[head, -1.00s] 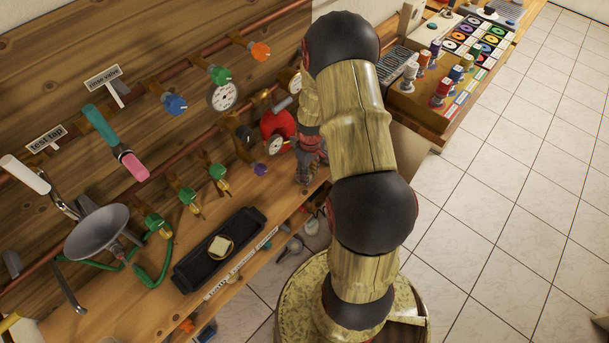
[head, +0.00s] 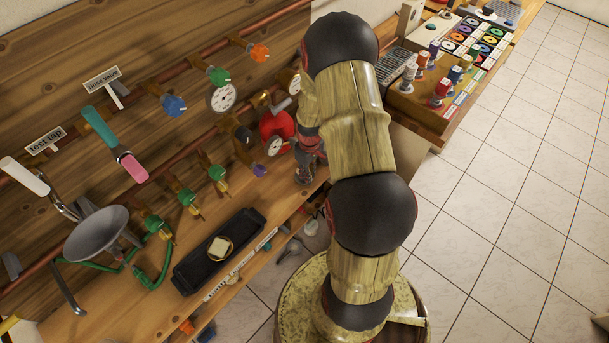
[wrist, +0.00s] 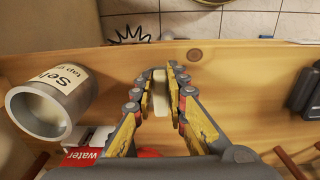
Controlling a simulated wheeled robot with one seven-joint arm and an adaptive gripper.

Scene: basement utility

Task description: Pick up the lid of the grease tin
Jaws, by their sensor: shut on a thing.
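My gripper (wrist: 165,78) is shut on a narrow pale thing (wrist: 161,92), seen between the fingers in the wrist view. The fingers hide most of it, and I cannot tell from its shape whether it is the lid. It is over the wooden bench. In the head view my gripper (head: 305,172) is partly behind my arm, near the bench's right end, and its fingertips are unclear.
A grey can (wrist: 52,105) with a paper label lies close on the left in the wrist view. A red gauge item (head: 277,130) stands beside my gripper. Valves and pipes line the wall. Bench between the tray and my gripper looks clear.

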